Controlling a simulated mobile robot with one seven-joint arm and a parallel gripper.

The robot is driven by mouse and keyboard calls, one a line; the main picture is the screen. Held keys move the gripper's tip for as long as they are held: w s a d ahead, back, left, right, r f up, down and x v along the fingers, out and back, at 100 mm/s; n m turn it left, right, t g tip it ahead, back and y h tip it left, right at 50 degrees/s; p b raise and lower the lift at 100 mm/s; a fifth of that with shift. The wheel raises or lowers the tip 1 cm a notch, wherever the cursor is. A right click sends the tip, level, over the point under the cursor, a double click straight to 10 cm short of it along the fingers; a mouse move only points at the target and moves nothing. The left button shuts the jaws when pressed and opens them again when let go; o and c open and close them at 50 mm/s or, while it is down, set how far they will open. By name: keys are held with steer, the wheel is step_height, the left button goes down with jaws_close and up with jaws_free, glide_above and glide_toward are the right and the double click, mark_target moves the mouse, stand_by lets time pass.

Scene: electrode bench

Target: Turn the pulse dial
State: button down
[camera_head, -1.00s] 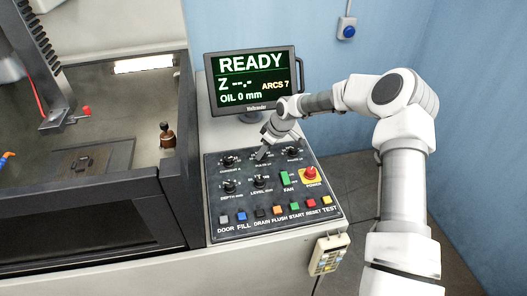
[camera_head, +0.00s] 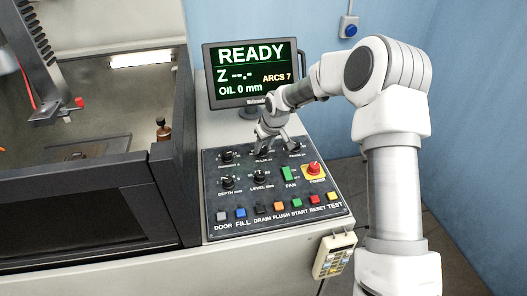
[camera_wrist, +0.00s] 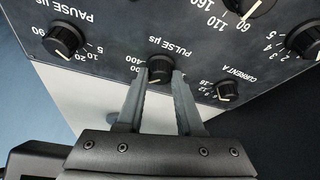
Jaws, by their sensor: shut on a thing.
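The pulse dial (camera_wrist: 160,70) is a small black knob under the label "PULSE µs" in the wrist view. My gripper (camera_wrist: 160,79) has one finger on each side of it and is shut on it at the fingertips. In the head view my gripper (camera_head: 271,149) reaches down to the top row of the dark control panel (camera_head: 215,204), and its fingers largely hide the dial there. The dial's pointer mark cannot be read.
The pause dial (camera_wrist: 66,40) and the current dial (camera_wrist: 228,92) flank the pulse dial. The monitor (camera_head: 251,75) reading "READY" stands behind the gripper. A green fan switch (camera_head: 286,173), a red power knob (camera_head: 313,167) and a row of coloured buttons lie nearer.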

steer(key=shift+m, duration=0.3)
steer(key=c, duration=0.5)
jaws_free()
steer(key=shift+c, duration=0.2)
steer(key=v, duration=1.7)
steer(key=shift+s+r, duration=0.15)
steer(key=shift+a, duration=0.1)
